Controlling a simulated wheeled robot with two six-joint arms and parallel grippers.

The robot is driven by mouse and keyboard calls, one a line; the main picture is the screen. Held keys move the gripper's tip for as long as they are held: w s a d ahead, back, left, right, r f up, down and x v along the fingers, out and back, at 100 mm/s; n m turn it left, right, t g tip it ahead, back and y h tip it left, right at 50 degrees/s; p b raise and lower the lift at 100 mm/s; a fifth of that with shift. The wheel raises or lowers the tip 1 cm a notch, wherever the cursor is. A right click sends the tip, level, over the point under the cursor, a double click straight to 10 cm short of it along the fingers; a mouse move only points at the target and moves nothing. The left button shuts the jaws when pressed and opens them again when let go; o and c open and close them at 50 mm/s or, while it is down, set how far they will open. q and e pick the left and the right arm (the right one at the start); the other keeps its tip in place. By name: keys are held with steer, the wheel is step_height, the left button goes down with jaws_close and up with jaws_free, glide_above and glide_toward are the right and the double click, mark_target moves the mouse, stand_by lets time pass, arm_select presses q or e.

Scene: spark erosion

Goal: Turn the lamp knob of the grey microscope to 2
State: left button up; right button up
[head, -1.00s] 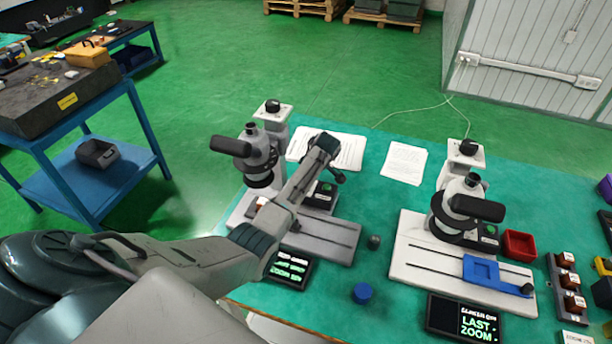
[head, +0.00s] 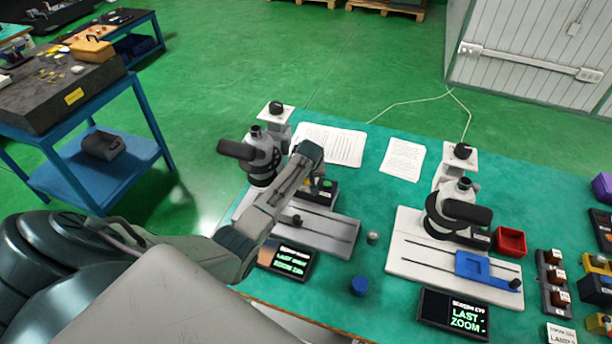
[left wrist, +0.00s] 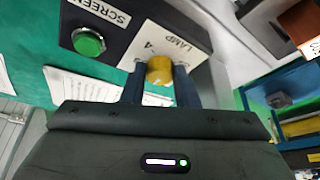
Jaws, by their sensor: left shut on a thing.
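The grey microscope (head: 265,165) stands at the left of the bench on a grey base plate (head: 325,228). Its dark control box (head: 326,190) is at the base, partly hidden by my left arm. In the left wrist view, the box shows a green button (left wrist: 88,41) marked SCREEN and a yellow lamp knob (left wrist: 160,69) on a white LAMP plate (left wrist: 178,42). A figure that looks like 4 shows on the plate; I cannot tell the knob's setting. My left gripper (left wrist: 160,82) is shut on the lamp knob, one dark finger on each side. My right gripper is not in view.
A second, white microscope (head: 455,205) with a blue stage piece (head: 488,268) stands to the right. Display screens (head: 453,315) lie at the bench front.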

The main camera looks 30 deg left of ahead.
arm_select(q)
steer(key=shift+w+r, duration=0.1)
stand_by(0.4)
steer(key=o, duration=1)
steer(key=shift+s+d+r+b, duration=0.1)
steer(key=shift+s+r+b, duration=0.15)
steer(key=shift+r+b, duration=0.2)
steer(key=shift+s+d+r+b, duration=0.5)
steer(key=shift+s+r+b, duration=0.05)
steer(key=shift+r+b, duration=0.2)
steer(key=s+d+b, duration=0.2)
steer(key=s+d, duration=0.5)
steer(key=s, duration=0.1)
steer(key=shift+s+d+r+b, duration=0.15)
steer(key=shift+s+r+b, duration=0.05)
steer(key=shift+s+b, duration=0.1)
